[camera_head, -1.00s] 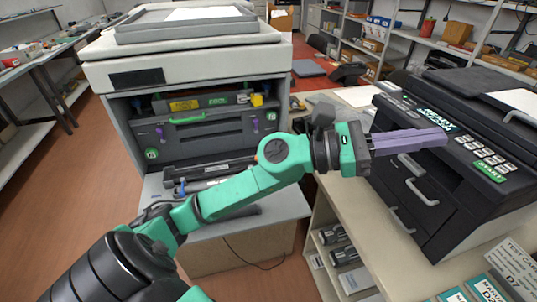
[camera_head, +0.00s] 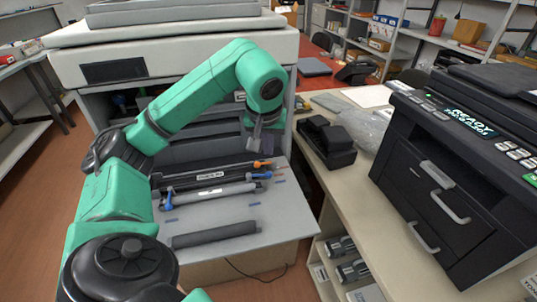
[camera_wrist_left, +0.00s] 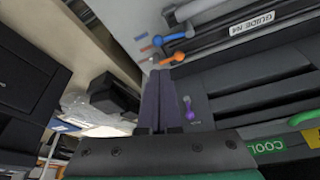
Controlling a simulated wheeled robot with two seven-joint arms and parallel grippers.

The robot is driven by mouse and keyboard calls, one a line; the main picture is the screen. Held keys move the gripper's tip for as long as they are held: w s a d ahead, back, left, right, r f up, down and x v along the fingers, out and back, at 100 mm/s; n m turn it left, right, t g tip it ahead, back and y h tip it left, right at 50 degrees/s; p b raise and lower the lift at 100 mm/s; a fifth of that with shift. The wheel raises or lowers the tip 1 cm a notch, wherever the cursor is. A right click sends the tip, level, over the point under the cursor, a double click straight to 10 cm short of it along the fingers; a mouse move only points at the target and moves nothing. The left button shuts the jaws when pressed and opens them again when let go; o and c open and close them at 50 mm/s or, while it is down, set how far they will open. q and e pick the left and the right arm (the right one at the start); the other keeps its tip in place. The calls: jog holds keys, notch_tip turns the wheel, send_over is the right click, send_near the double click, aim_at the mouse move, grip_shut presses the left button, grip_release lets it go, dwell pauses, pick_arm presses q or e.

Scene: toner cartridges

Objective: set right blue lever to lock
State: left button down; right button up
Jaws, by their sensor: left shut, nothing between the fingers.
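The right blue lever (camera_head: 262,175) is at the right end of a grey cartridge on the pulled-out shelf of the copier. It also shows in the left wrist view (camera_wrist_left: 175,37), pointing toward the marks beside it. The left blue lever (camera_head: 168,200) is at the cartridge's other end. My left gripper (camera_head: 258,146) is shut and empty above the shelf's right end, behind the lever in the head view. In the left wrist view its purple fingers (camera_wrist_left: 160,82) point toward the orange lever (camera_wrist_left: 172,59) and the blue one beyond; the gap is unclear. My right gripper is out of view.
An orange lever (camera_head: 262,163) sits just behind the blue one. A dark roller (camera_head: 215,233) lies at the shelf's front. A purple lever (camera_wrist_left: 188,110) shows beside my fingers. A black tray (camera_head: 327,142) and printer (camera_head: 440,170) stand on the right counter.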

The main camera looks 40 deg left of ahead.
aim_at(269, 163)
pick_arm(q)
jog(key=x, duration=0.8)
jog(key=shift+w+a+f, duration=0.15)
jog(key=shift+f, duration=0.25)
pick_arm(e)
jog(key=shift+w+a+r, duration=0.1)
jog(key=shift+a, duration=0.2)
pick_arm(q)
jog(key=shift+s+d+m, duration=0.25)
jog(key=shift+d+m, duration=0.15)
jog(key=shift+m, duration=0.4)
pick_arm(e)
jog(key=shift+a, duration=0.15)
